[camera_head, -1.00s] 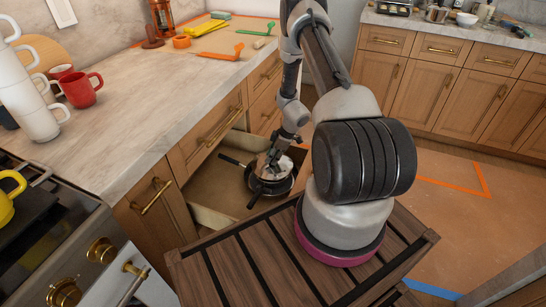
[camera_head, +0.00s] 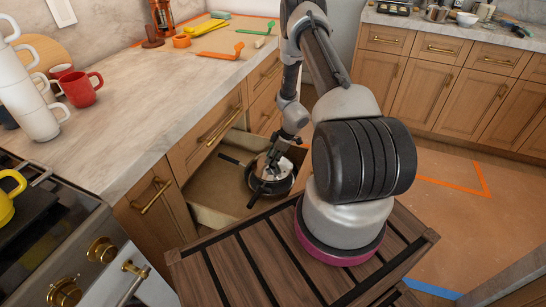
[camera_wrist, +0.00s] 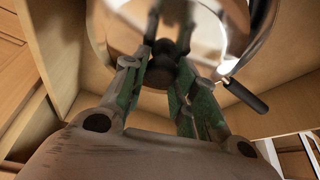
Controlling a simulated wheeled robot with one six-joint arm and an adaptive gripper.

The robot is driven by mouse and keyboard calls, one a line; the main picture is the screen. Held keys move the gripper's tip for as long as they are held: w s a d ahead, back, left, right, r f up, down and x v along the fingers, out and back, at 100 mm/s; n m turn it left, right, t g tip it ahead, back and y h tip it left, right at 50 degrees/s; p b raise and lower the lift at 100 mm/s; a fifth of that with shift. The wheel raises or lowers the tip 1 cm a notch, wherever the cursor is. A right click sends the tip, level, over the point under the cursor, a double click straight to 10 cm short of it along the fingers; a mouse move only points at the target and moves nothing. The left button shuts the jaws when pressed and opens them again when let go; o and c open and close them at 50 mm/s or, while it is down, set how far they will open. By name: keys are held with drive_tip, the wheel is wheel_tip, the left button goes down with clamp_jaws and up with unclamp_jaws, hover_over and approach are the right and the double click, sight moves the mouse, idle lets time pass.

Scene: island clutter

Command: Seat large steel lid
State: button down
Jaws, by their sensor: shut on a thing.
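A dark pan with a black handle (camera_head: 231,160) sits in the open drawer in the head view. My gripper (camera_head: 271,170) is over the pan, reaching down into the drawer, and covers part of it. In the wrist view, my gripper (camera_wrist: 168,58) is shut on the dark knob of the large steel lid (camera_wrist: 205,28). The lid is shiny and fills the top of that view. A black handle (camera_wrist: 243,96) sticks out beyond the lid's edge. I cannot tell whether the lid touches the pan rim.
The open drawer (camera_head: 207,214) has wooden walls around the pan. The counter (camera_head: 130,110) above holds a red mug (camera_head: 80,88), stacked white mugs (camera_head: 28,105) and several utensils at the back. A slatted wooden top (camera_head: 245,270) is in front.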

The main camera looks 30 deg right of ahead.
drive_tip(key=shift+f, duration=0.55)
drive_tip(key=c, duration=1)
unclamp_jaws()
drive_tip(key=shift+c, duration=0.2)
drive_tip(key=v, duration=1.2)
